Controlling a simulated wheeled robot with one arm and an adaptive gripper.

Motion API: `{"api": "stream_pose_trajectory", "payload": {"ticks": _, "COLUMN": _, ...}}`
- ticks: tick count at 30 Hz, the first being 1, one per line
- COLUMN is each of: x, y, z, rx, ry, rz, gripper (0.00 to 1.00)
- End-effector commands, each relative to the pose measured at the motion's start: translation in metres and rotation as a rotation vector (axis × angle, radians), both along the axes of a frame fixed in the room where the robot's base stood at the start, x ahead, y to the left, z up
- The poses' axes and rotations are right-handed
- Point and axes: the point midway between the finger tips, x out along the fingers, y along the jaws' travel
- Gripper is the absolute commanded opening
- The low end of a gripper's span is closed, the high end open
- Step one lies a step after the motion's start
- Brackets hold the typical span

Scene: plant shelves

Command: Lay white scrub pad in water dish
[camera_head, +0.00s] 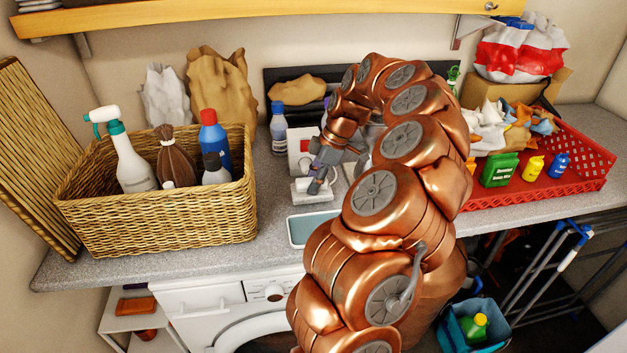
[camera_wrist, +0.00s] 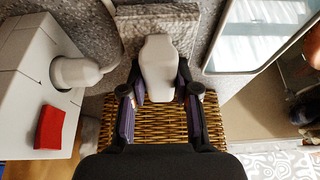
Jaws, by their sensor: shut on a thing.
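The white scrub pad (camera_wrist: 160,68) is a pale rounded piece between the two fingers of my gripper (camera_wrist: 160,104) in the wrist view. The fingers are shut on its sides. In the head view my gripper (camera_head: 318,186) is low over the counter, with white showing around its tips. The water dish (camera_head: 313,229) is a shallow pale-blue rectangle with a white rim at the counter's front edge, just in front of my gripper. It also shows in the wrist view (camera_wrist: 252,38), up and to the right of the pad, apart from it.
A grey speckled slab (camera_wrist: 184,22) lies beyond the pad. A white box with a red patch (camera_wrist: 50,128) stands behind my gripper. A wicker basket (camera_head: 160,230) with bottles stands left, a red crate (camera_head: 540,192) right. The counter's front edge is close to the dish.

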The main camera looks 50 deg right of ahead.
Motion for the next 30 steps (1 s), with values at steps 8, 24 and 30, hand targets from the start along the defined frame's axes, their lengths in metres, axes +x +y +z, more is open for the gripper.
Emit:
{"api": "stream_pose_trajectory", "payload": {"ticks": 8, "x": 0.0000, "y": -0.0001, "z": -0.0105, "rx": 0.000, "ry": 0.000, "rz": 0.000, "gripper": 0.00}}
{"api": "stream_pose_trajectory", "payload": {"ticks": 24, "x": 0.0000, "y": -0.0002, "z": -0.0099, "rx": 0.000, "ry": 0.000, "rz": 0.000, "gripper": 0.59}}
{"api": "stream_pose_trajectory", "payload": {"ticks": 30, "x": 0.0000, "y": -0.0002, "z": -0.0099, "rx": -0.001, "ry": -0.001, "rz": 0.000, "gripper": 0.59}}
